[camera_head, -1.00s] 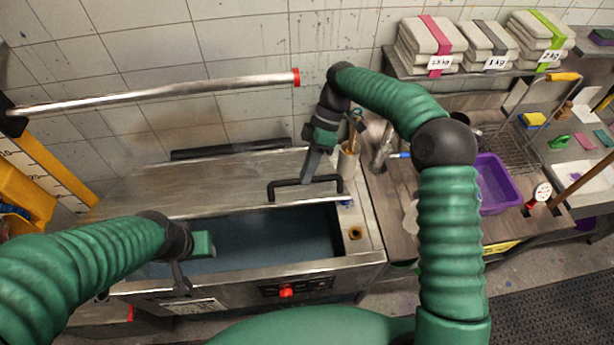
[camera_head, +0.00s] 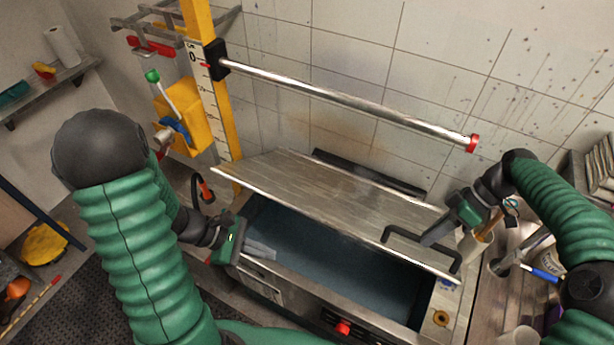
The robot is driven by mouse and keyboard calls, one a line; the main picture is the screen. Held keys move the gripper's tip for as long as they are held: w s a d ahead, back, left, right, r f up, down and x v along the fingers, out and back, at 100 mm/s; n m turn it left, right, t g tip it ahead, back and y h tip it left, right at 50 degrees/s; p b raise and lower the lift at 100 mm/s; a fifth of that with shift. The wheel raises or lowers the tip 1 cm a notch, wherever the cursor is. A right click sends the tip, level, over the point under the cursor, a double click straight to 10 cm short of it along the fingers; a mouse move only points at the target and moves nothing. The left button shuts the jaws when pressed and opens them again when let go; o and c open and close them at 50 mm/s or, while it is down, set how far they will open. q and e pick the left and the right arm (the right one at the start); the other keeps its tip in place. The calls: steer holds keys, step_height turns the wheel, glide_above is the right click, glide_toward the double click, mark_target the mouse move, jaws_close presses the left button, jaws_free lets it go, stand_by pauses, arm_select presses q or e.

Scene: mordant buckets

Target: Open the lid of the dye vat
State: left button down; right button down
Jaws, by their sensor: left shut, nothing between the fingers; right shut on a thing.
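The dye vat (camera_head: 290,292) is a steel tank with dark blue liquid (camera_head: 330,265) showing along its open front. Its steel lid (camera_head: 330,205) is partly open, its front edge raised above the tank and sloping across the picture. A black bar handle (camera_head: 405,238) is fixed near the lid's right end. My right gripper (camera_head: 432,240) is shut on this handle; its fingertips are partly hard to make out against it. My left gripper (camera_head: 262,251) is shut and empty at the vat's left end, with its fingers over the opening, below the lid's front edge.
A metal rail (camera_head: 345,100) with a red end runs along the tiled wall above the lid. A yellow post (camera_head: 215,100) with a scale stands behind the vat's left end.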

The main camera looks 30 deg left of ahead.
steer(key=shift+w+d+f, duration=0.15)
steer(key=shift+w+d, duration=0.05)
steer(key=shift+w, duration=0.05)
arm_select(q)
steer(key=s+a+n+t+y, duration=0.1)
steer(key=a+n+t+y, duration=0.75)
steer(key=a+n, duration=0.95)
steer(key=w+a+m, duration=0.3)
steer(key=w, duration=0.8)
steer(key=shift+f, duration=0.15)
steer(key=shift+w+a+t, duration=0.1)
steer(key=shift+t, duration=0.15)
steer(key=shift+w+r, duration=0.4)
steer(key=shift+r, duration=0.25)
steer(key=shift+w+r, duration=0.35)
steer(key=shift+r, duration=0.3)
arm_select(e)
steer(key=shift+s, duration=0.1)
